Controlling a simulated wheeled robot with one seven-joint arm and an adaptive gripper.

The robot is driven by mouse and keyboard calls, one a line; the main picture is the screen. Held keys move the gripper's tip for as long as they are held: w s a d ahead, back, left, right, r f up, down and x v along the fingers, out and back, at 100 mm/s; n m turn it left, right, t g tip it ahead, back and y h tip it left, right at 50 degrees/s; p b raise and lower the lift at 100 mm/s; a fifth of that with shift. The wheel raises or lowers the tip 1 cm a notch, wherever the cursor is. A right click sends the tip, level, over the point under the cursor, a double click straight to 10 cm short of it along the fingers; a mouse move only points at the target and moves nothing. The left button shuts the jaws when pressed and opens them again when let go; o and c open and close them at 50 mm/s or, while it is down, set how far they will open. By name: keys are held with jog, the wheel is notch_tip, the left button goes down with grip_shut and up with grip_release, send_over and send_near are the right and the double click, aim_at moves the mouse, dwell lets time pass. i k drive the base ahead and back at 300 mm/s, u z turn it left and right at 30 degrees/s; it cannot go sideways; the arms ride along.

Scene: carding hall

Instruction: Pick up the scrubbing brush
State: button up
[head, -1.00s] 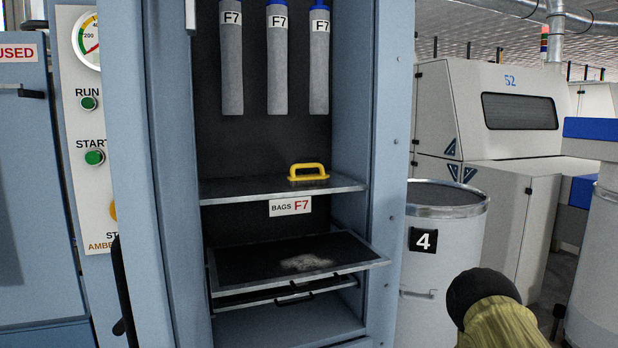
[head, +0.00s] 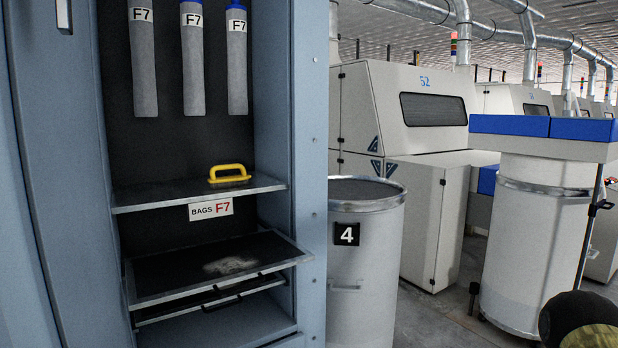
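The scrubbing brush (head: 229,174) has a yellow arched handle. It rests on the upper metal shelf (head: 160,198) inside the open blue cabinet, near the shelf's right end. Its bristles are too small to make out. My gripper does not show in the head view, so I cannot see whether it is open or shut.
Grey filter bags (head: 193,70) marked F7 hang above the shelf. A dusty tray (head: 160,297) juts out below it. The blue cabinet's right side (head: 300,160) borders the opening. A can marked 4 (head: 378,270) stands to the right. A dark rounded object (head: 570,312) shows at bottom right.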

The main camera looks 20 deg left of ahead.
aim_at(214, 182)
jog(key=z, duration=0.7)
jog(key=i, duration=2.85)
jog(key=u, duration=3.4)
